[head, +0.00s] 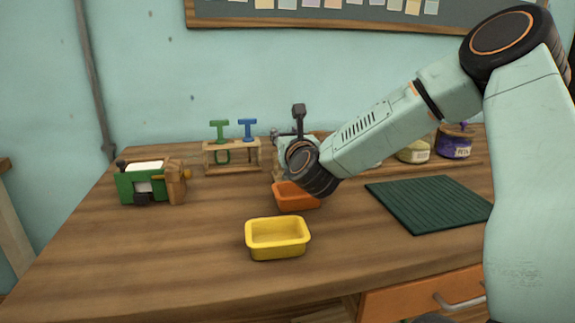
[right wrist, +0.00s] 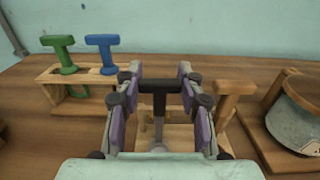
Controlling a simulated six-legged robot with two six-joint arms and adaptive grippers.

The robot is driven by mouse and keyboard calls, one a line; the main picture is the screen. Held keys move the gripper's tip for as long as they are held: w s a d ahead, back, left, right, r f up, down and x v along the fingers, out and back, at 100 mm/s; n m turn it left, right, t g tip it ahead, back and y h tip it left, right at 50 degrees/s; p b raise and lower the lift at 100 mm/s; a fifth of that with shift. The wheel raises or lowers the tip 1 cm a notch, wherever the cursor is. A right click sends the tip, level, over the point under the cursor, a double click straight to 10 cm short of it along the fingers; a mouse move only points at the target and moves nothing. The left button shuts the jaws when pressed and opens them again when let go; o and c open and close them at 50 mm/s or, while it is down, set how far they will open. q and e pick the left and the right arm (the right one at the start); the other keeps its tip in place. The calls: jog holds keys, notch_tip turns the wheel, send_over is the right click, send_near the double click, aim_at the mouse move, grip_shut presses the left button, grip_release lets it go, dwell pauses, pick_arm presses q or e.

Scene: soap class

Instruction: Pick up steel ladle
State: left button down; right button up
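A black T-shaped handle with a grey metal shaft, apparently the steel ladle (right wrist: 160,92), stands upright between my right gripper's (right wrist: 160,78) fingers in the right wrist view. The fingers are spread, one on each side of the handle's crossbar, with little room left; I see no clear grip. The ladle's lower end is hidden by the gripper. In the head view the handle (head: 298,112) rises above my right gripper (head: 288,138), which is partly hidden behind its own wrist. My left gripper is not in view.
A wooden rack (head: 232,168) holding green and blue T-handled tools stands left of the gripper. An orange tray (head: 296,202) lies below my wrist, a yellow tray (head: 278,248) in front. A green machine (head: 137,185) is at left, a dark green mat (head: 430,203) at right.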

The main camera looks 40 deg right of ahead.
jog(key=c, duration=0.5)
